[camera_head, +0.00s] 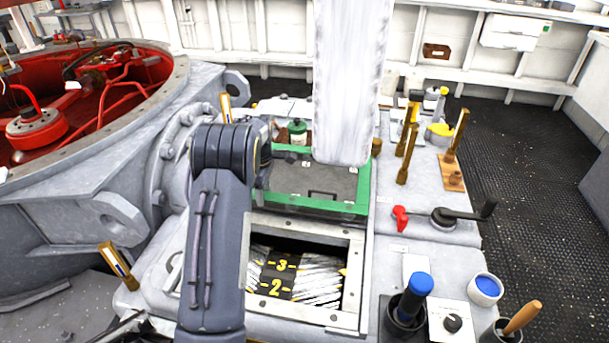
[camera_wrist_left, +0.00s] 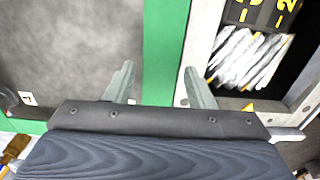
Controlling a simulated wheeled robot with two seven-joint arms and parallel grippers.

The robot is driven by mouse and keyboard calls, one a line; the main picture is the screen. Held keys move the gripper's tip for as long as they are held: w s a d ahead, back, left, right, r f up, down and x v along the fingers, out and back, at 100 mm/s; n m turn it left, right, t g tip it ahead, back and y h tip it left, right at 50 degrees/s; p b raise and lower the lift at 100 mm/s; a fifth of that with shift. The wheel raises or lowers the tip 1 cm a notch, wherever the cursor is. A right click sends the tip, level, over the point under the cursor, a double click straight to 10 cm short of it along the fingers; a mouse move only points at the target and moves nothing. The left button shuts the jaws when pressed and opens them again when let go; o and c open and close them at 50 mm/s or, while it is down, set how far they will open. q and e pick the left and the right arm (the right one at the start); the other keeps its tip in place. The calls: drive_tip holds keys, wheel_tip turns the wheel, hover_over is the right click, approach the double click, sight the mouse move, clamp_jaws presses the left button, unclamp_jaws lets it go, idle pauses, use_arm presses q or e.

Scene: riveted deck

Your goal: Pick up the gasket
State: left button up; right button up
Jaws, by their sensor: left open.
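A flat green rectangular border (camera_head: 320,206) frames a dark grey panel on the machine top; it may be the gasket, but I cannot tell for sure. In the left wrist view a green strip (camera_wrist_left: 166,40) runs between my fingers. My left gripper (camera_wrist_left: 160,72) is open and empty, one finger over the grey panel and one at the frame of the opening. In the head view my left gripper (camera_head: 268,160) is at the left edge of the green border, mostly hidden by its own wrist. I cannot tell whether it touches. My right gripper is not in view.
A square opening (camera_head: 347,265) with numbered markings inside lies in front of the panel. A pale upright slab (camera_head: 350,80) hides part of the back. A red-handled lever (camera_head: 400,218), wooden pegs (camera_head: 458,135) and a blue-topped handle (camera_head: 420,284) stand at the right.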

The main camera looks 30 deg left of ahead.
use_arm(q)
drive_tip(key=c, duration=0.7)
wheel_tip(320, 180, up, 8)
drive_tip(key=p, duration=0.6)
drive_tip(key=shift+r+p, duration=0.1)
drive_tip(key=shift+p, duration=0.3)
